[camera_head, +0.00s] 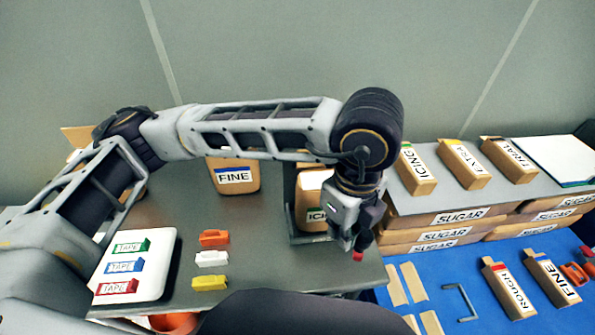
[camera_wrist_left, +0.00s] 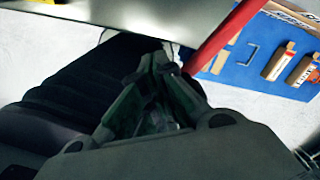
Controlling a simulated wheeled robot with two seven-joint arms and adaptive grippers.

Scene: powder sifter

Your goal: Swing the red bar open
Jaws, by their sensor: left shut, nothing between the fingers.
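The red bar (camera_wrist_left: 226,36) shows in the left wrist view as a long red strip running from the top edge down to beside my fingertips. In the head view only a small red end (camera_head: 358,254) shows just below my left gripper (camera_head: 350,243); the arm and gripper hide the rest. In the left wrist view my left gripper (camera_wrist_left: 163,62) is shut with nothing in it. Its fingertips are close to the bar's lower end, on its left. I cannot tell whether they touch. My right gripper is not in view.
A grey table holds a FINE box (camera_head: 235,176), an ICING box (camera_head: 311,189) partly behind my arm, a white tape board (camera_head: 137,261) and several coloured clips. To the right, a blue surface (camera_head: 470,275) bears ROUGH and FINE boxes. SUGAR boxes (camera_head: 440,219) stand behind it.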

